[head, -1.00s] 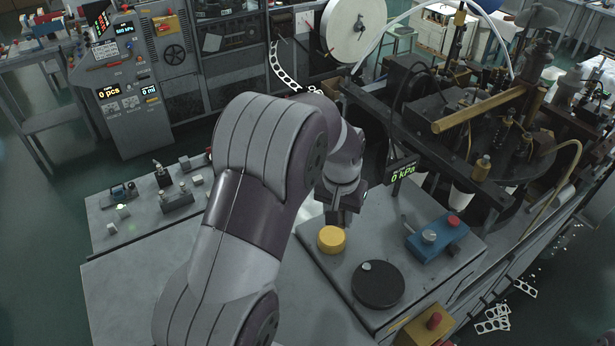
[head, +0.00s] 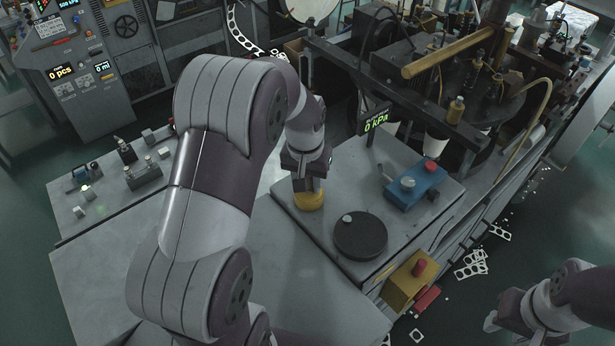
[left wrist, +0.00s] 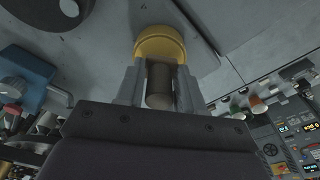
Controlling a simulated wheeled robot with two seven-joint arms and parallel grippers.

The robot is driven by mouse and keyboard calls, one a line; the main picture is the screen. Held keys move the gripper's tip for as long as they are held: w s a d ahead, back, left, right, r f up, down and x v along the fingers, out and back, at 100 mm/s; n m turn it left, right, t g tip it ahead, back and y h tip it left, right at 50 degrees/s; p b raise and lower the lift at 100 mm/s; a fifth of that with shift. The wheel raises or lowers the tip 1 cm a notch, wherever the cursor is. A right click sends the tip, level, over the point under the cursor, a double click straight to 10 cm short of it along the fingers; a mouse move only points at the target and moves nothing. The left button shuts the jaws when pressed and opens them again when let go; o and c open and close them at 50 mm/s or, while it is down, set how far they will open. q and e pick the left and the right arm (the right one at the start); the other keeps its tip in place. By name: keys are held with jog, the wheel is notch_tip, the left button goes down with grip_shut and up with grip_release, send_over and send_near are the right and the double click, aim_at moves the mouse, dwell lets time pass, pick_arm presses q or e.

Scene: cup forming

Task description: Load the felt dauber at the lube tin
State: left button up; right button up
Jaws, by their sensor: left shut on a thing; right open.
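The yellow round tin (head: 308,202), which I take to be the lube tin, sits on the grey bench top. My left gripper (head: 306,184) points down right above it. In the left wrist view its fingers (left wrist: 160,88) are shut on a brownish cylinder, seemingly the felt dauber (left wrist: 159,84). The dauber's far end meets the yellow tin (left wrist: 160,42) in that view; whether it touches the lube is hidden. In the head view the dauber is hidden by the gripper. My right gripper (head: 491,321) is open at the lower right, away from the bench.
A black round disc with a small knob (head: 360,236) lies right of the tin. A blue block with a red button (head: 414,186) is behind it. A yellow box with a red button (head: 409,279) is at the front edge. The forming machine (head: 450,90) stands behind.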

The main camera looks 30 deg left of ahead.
pick_arm(q)
jog(key=shift+s+d+r, duration=0.1)
jog(key=shift+d, duration=0.2)
jog(key=shift+w+a, duration=0.25)
jog(key=shift+a, duration=0.05)
jog(key=shift+s+f, duration=0.1)
jog(key=shift+f, duration=0.1)
jog(key=shift+d, duration=0.15)
pick_arm(e)
jog(key=shift+d+f, duration=0.15)
pick_arm(q)
jog(key=shift+f, duration=0.35)
pick_arm(e)
jog(key=shift+f, duration=0.15)
pick_arm(q)
jog(key=shift+f+b, duration=0.1)
jog(key=shift+b, duration=0.25)
pick_arm(e)
jog(key=shift+f, duration=0.1)
